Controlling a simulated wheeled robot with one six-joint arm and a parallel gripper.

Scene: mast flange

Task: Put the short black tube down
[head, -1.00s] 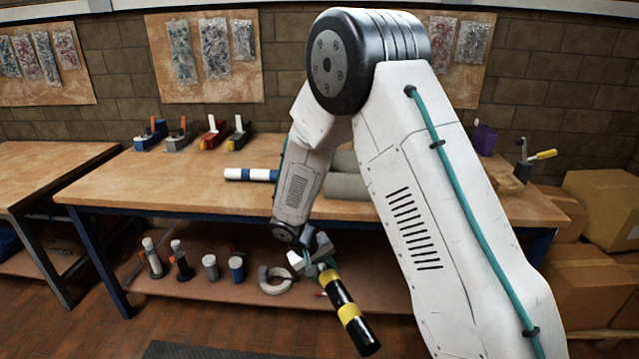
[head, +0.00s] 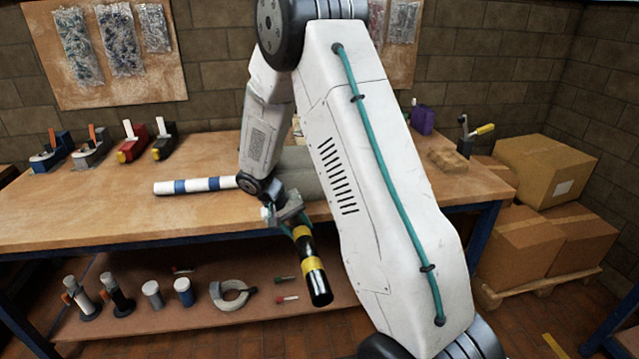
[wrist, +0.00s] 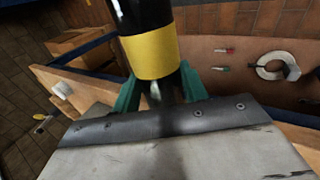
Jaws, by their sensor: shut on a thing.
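The short black tube (head: 318,287) has yellow bands and is held in my gripper (head: 296,226) in front of the workbench's front edge. It tilts down and to the right in the head view, its lower end free in the air. In the wrist view the black tube (wrist: 150,55) rises from between the green fingers of my gripper (wrist: 158,92), which are shut on it near a yellow band. Its far end is cut off by the top of the wrist view.
The workbench top (head: 110,215) has free room at left. A white tube with blue bands (head: 195,185) and grey cylinders (head: 300,170) lie there, the latter partly behind my arm. The lower shelf (head: 150,320) holds several cylinders and a grey ring (head: 230,295). Cardboard boxes (head: 545,170) stand at right.

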